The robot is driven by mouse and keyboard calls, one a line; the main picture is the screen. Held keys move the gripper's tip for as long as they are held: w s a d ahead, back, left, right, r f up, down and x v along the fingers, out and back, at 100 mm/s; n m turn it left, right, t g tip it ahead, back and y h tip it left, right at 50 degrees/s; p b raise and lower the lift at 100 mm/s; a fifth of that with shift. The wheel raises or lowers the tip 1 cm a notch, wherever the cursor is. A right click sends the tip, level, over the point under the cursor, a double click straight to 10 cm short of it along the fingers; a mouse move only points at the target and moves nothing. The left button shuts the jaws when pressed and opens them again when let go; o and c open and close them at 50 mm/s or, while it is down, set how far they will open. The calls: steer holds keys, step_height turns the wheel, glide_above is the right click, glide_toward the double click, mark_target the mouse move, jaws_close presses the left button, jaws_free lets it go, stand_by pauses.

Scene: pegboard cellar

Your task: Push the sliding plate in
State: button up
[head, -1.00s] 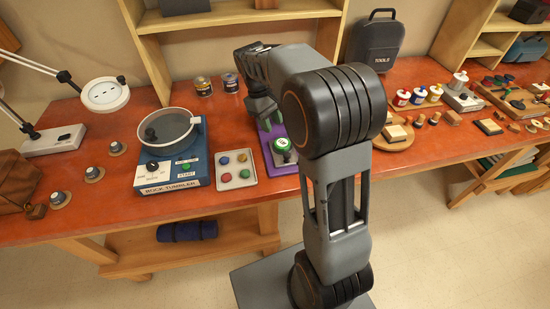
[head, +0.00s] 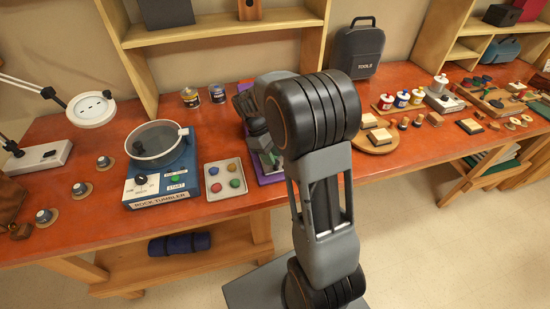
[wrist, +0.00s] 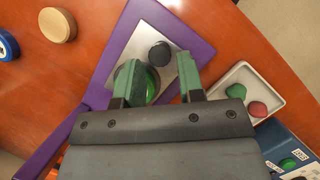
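A purple base (wrist: 112,60) carries a light metal plate (wrist: 140,42) with a black round knob (wrist: 160,54) and a green disc (wrist: 152,84). My gripper (wrist: 159,74) is open in the wrist view, its green-tipped fingers apart over the plate, on either side of the green disc and knob. Whether either finger touches the plate I cannot tell. In the head view the purple base (head: 270,179) shows only in part, mostly hidden behind my arm, and my gripper is largely hidden there too.
A tray of coloured buttons (head: 226,179) and a blue rock tumbler (head: 160,178) stand just left of the base. Two small jars (head: 204,95) stand behind. A round wooden board (head: 375,140) lies to the right. Bare red bench top lies in front.

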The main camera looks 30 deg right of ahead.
steer(key=shift+x, duration=0.95)
jaws_close()
